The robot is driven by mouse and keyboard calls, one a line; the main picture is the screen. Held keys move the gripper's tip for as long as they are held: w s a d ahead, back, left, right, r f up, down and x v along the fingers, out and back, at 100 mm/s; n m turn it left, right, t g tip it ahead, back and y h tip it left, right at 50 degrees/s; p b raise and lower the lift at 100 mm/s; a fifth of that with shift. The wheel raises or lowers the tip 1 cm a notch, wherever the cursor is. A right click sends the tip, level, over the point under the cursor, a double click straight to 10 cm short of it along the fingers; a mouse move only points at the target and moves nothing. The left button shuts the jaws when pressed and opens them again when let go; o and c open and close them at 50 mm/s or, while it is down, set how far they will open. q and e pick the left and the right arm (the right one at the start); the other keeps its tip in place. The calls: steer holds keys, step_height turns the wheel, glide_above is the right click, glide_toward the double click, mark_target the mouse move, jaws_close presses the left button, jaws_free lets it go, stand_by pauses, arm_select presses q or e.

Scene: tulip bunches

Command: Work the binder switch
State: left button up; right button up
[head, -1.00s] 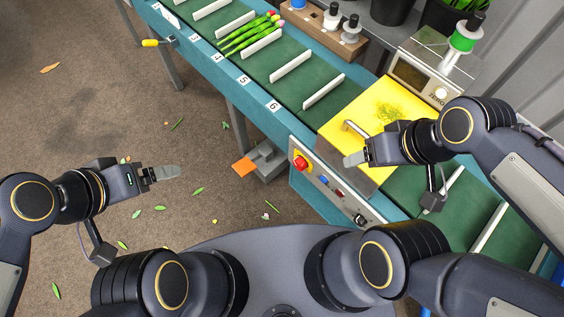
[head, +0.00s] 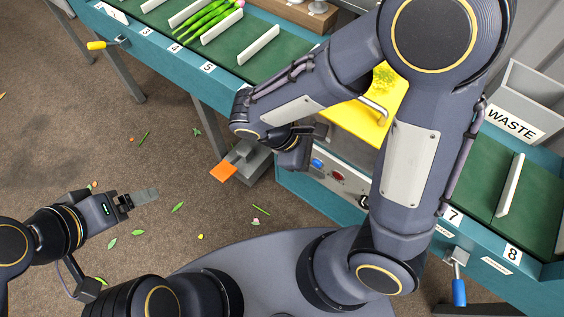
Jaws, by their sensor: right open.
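The control panel (head: 348,187) is on the front of the teal bench, below the yellow binder cover (head: 361,121). On it I see a blue button (head: 317,163), a red button (head: 337,174) and a dark knob (head: 362,201), partly beside my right arm. I cannot read which control is the binder switch. My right gripper (head: 322,132) is open, just above the panel's left end, mostly behind its own wrist; its fingertips are hard to make out. My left gripper (head: 146,195) is over the floor at left, away from the bench; its opening cannot be told.
Green tulips (head: 207,18) lie on the belt (head: 228,52) between white dividers. A grey pedal with an orange plate (head: 223,172) stands on the floor. A grey waste bin (head: 513,122) is at right. A blue-handled crank (head: 459,290) sticks out at front right.

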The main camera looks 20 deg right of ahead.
steer(key=w+a+f+n+t+h+b, duration=0.3)
steer(key=a+f+n+t+b, duration=0.25)
steer(key=f, duration=0.25)
steer(key=w+a+f+n+t+h+b, duration=0.3)
steer(key=a+f+n+t+h+b, duration=0.1)
steer(key=a+f+n+t, duration=0.3)
steer(key=w+d+m, duration=0.1)
steer(key=w+d, duration=0.3)
steer(key=d, duration=0.3)
steer(key=shift+w+d+f+p, duration=0.15)
steer(key=shift+f+p, duration=0.1)
steer(key=shift+p, duration=0.05)
steer(key=shift+c, duration=0.4)
steer(key=c, duration=0.9)
